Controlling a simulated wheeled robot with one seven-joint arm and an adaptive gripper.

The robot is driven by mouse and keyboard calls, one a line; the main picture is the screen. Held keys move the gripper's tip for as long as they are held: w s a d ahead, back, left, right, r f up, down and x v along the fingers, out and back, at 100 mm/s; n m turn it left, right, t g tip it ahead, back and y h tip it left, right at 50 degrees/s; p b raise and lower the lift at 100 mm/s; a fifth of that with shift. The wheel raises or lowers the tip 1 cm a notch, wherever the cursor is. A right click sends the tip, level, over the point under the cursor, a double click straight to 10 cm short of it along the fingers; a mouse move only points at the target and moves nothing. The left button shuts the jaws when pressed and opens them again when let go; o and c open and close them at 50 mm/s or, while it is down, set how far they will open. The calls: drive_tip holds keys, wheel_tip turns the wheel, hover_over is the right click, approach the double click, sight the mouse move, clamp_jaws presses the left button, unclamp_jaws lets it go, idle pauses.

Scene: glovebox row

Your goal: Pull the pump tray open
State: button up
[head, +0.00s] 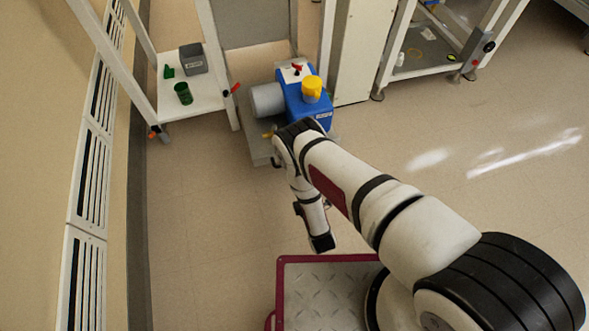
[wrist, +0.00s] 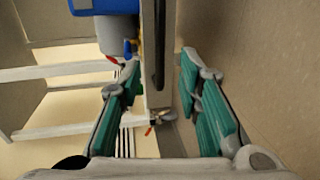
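The pump tray (head: 258,149) is a grey tray under the blue pump (head: 318,112) in the head view. The pump has a grey motor and a yellow cap. My arm covers part of the tray's front. In the wrist view the tray's front (wrist: 148,60) is a grey strip with a long dark bar (wrist: 159,40), running upright in the picture. My gripper (wrist: 158,68) is open, its teal pads on either side of this strip. Gaps show on both sides, and I see no contact. The fingers cannot be made out in the head view.
A white-framed shelf (head: 206,97) with a grey box (head: 193,58) and green cup (head: 183,93) stands left of the pump. Another white-framed stand (head: 425,72) is at the upper right. A vented wall (head: 90,170) runs along the left. The floor (head: 205,220) between is clear.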

drive_tip(key=v, duration=0.3)
drive_tip(key=shift+s+d, duration=0.1)
drive_tip(key=shift+s, duration=0.2)
drive_tip(key=shift+r, duration=0.1)
